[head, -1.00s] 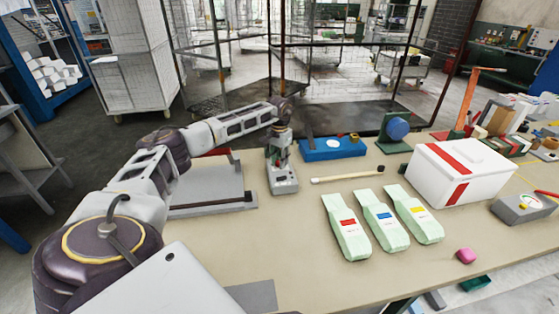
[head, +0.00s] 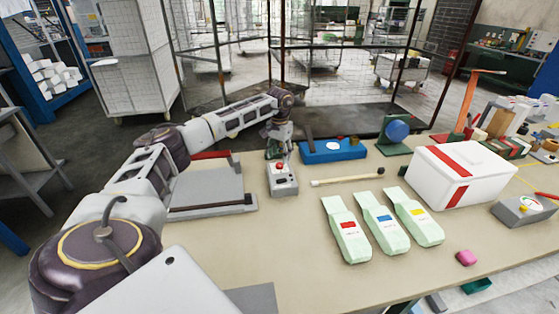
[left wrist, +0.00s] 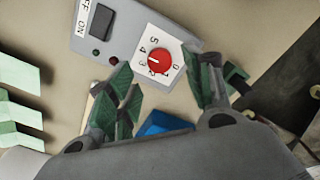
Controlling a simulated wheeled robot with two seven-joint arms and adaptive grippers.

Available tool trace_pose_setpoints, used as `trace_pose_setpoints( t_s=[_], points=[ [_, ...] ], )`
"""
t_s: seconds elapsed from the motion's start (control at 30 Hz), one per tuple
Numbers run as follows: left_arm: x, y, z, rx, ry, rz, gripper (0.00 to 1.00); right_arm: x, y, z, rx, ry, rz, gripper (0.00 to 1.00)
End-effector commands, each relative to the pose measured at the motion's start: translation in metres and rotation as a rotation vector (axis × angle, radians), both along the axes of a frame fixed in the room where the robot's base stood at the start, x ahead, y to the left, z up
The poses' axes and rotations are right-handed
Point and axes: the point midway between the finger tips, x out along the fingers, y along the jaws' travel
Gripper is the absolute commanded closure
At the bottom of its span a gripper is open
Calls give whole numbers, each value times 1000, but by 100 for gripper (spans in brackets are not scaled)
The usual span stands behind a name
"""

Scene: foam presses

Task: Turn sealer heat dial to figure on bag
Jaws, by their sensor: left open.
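The grey control box (head: 284,187) stands on the table with a red heat dial (head: 280,166) on top. In the left wrist view the red dial (left wrist: 159,61) sits on a white plate numbered 0 to 5; its pale mark seems to face near 3. My left gripper (head: 277,150) is just behind the dial in the head view. In the left wrist view its open, empty fingers (left wrist: 166,88) are apart from the dial. Three pale green bags carry a red label (head: 348,223), a blue label (head: 384,217) and a yellow label (head: 418,211); their figures are unreadable. My right gripper is not in view.
A grey flat press (head: 210,190) lies left of the box. A blue block (head: 333,151) and a wooden-handled stick (head: 347,180) are right of it. A white box with red tape (head: 462,172) and a pink lump (head: 466,257) are farther right. The front table middle is clear.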

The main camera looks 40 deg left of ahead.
Motion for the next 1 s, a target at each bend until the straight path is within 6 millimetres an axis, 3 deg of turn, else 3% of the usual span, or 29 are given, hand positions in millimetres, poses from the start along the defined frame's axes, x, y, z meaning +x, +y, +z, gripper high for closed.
trace_pose_setpoints(
  t_s=[0.3, 0.5, 1.0],
  points=[
    [1, 0, 49, 0, -3, 0, 49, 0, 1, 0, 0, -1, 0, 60],
    [1, 0, 71, 0, -2, 0, 49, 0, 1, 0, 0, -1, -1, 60],
    [0, 1, 81, 0, -1, 1, 49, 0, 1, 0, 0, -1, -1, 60]
  ],
)
